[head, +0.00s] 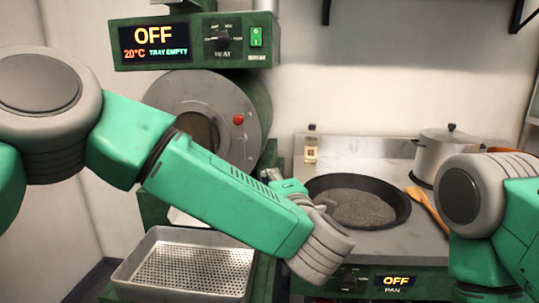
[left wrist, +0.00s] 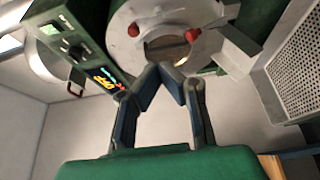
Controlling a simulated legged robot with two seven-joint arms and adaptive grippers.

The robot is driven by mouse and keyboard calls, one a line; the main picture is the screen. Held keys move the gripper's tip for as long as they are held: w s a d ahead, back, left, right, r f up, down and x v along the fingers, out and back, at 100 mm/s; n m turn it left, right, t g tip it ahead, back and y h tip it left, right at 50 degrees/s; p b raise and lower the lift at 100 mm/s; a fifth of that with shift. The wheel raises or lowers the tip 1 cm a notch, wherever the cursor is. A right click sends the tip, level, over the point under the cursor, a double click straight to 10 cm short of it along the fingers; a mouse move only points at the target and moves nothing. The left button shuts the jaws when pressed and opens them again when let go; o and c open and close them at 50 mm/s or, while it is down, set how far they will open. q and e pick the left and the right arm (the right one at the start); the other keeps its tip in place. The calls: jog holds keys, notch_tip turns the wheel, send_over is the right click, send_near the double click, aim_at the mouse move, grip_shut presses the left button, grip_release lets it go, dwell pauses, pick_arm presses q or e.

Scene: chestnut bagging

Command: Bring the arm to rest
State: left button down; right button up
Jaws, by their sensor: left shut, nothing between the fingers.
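My left arm reaches from the left across the middle of the head view, in front of the roaster and tray. Its gripper (head: 272,176) is small and partly hidden behind my wrist, left of the black pan (head: 360,198). In the left wrist view the two fingers (left wrist: 160,68) meet at their tips, shut with nothing between them. Beyond them is the round metal front of the roaster (left wrist: 128,45); they look apart from it. My right arm shows only as a grey joint and green link at the right edge; its gripper is out of view.
The green roaster (head: 262,100) has a display (head: 155,42) reading OFF, 20°C, TRAY EMPTY. A perforated metal tray (head: 190,268) sits below it, empty. A lidded pot (head: 440,150), a wooden spoon (head: 428,208) and a small bottle (head: 311,148) are around the pan. The pan display reads OFF.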

pick_arm(q)
jog(key=s+a+f+m+g+h, duration=0.25)
jog(key=s+f+m, duration=0.2)
jog(key=f, duration=0.55)
jog(key=s+a+f+m+g+h, duration=0.2)
jog(key=s+a+f+m, duration=0.3)
jog(key=f, duration=0.6)
jog(key=s+a+f+m+g+h, duration=0.25)
jog(key=f+m, duration=0.35)
jog(key=f, duration=0.4)
jog(key=s+a+f+m+g, duration=0.2)
jog(key=s+a, duration=0.4)
jog(key=s, duration=0.3)
jog(key=s+a+f+m+g+y, duration=0.1)
jog(key=s+a+f+g, duration=0.3)
jog(key=s, duration=0.5)
jog(key=s+a+f+m+g, duration=0.3)
jog(key=s+a, duration=0.5)
jog(key=shift+s+f+m+g, duration=0.3)
jog(key=shift+s+f+m, duration=0.05)
jog(key=shift+s+f, duration=0.05)
pick_arm(e)
jog(key=shift+s, duration=0.1)
pick_arm(q)
jog(key=shift+w, duration=0.15)
